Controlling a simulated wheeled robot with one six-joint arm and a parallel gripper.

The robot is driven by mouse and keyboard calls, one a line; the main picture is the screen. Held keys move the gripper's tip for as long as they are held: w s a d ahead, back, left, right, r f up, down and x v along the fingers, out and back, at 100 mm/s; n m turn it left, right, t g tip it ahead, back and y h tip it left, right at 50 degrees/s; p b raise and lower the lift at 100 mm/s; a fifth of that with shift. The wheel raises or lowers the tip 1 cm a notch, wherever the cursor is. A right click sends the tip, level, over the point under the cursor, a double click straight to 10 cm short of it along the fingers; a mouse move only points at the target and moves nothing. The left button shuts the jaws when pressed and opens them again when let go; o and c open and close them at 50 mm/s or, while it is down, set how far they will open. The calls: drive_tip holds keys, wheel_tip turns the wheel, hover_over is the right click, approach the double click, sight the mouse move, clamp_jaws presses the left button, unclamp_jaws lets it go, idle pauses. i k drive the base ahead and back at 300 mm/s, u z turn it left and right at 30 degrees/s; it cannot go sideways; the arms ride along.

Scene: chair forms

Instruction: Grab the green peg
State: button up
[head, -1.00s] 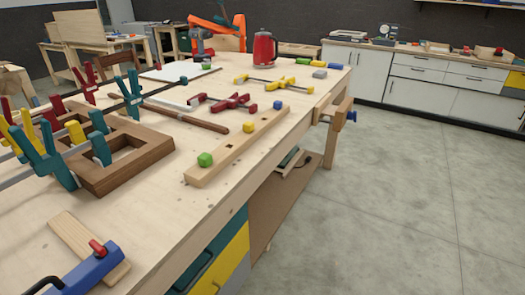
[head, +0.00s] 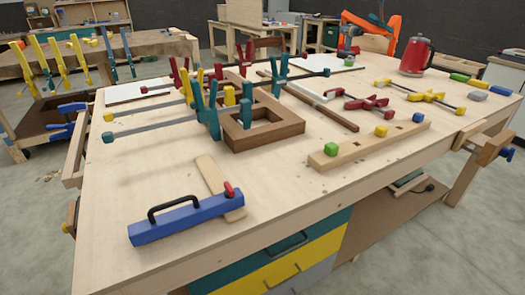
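A green peg (head: 331,149) with a block-like top stands at the near left end of a light wooden rail (head: 358,149) on the workbench. A yellow peg (head: 381,131) stands in the middle of the same rail and a blue peg (head: 418,117) at its far right end. Small dark holes show in the rail between the pegs. My gripper is not in view.
The workbench (head: 150,205) carries a blue tool with a black handle (head: 180,217) at the near left, a clamped dark wooden frame (head: 262,137), clamps behind the rail, and a red kettle (head: 416,56). Clear benchtop lies in front of the rail. Open floor is at right.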

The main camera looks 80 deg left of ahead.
sight(331, 149)
drive_tip(key=u, duration=2.4)
drive_tip(key=i, duration=0.55)
